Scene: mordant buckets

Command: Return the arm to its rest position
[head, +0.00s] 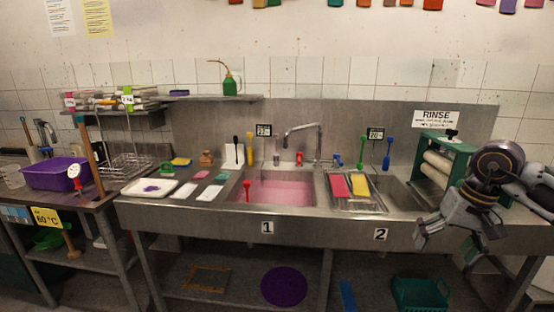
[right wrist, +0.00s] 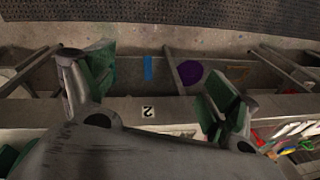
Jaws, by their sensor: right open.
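My right arm (head: 500,180) comes in at the right edge of the head view. Its right gripper (head: 448,242) hangs in front of the counter's right end, pointing down. Its two fingers are spread apart, with nothing between them. In the right wrist view the two green-padded fingers of the gripper (right wrist: 160,85) stand wide apart and empty. My left gripper is not in view.
A steel counter (head: 310,226) with a pink-filled sink (head: 275,188) runs along the wall. A green roller wringer (head: 441,167) stands close behind my right gripper. A green crate (head: 420,294) sits on the lower shelf. A purple tub (head: 55,174) stands far left.

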